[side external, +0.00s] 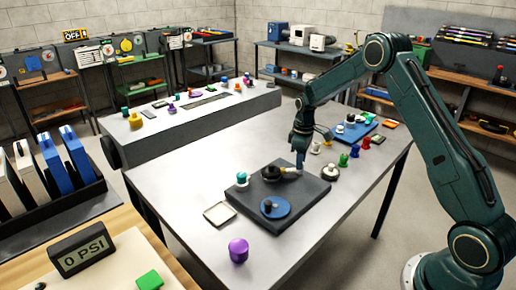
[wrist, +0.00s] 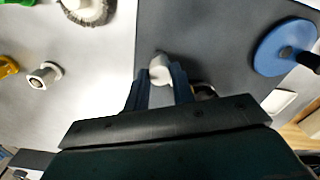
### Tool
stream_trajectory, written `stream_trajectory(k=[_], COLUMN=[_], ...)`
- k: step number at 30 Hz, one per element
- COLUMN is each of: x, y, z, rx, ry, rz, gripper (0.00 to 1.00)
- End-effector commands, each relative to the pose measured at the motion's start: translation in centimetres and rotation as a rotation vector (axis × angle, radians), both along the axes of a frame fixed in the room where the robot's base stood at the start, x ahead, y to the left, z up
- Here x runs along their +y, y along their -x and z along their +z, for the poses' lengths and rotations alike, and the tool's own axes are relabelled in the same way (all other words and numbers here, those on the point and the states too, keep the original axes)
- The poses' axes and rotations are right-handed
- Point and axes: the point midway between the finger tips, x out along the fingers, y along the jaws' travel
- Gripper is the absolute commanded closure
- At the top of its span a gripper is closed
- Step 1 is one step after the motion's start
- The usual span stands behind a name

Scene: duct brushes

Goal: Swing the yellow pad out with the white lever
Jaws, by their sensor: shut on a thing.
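My gripper (side external: 299,163) points down at the right part of a dark square plate on the grey table. In the wrist view, my gripper's two fingers (wrist: 161,90) are closed around the white lever (wrist: 160,68), whose rounded white end shows between them. In the side view, a pale piece (side external: 290,171) lies beside the fingertips, next to a black round part (side external: 271,174) on the plate. I cannot make out the yellow pad clearly; the fingers and gripper body hide much of this spot.
A shallow tray (side external: 220,213) and purple knob (side external: 238,250) stand nearby. A round brush (side external: 330,172) and coloured pegs stand right of the plate.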

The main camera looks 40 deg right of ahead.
Motion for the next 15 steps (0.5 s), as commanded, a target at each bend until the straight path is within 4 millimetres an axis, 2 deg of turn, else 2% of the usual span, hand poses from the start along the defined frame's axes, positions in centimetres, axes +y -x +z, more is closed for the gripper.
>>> stream_trajectory(k=[15], x=[0.05], y=[0.0], z=[0.05], rx=[0.0], ry=[-0.001], rz=[-0.085], gripper=[1.0])
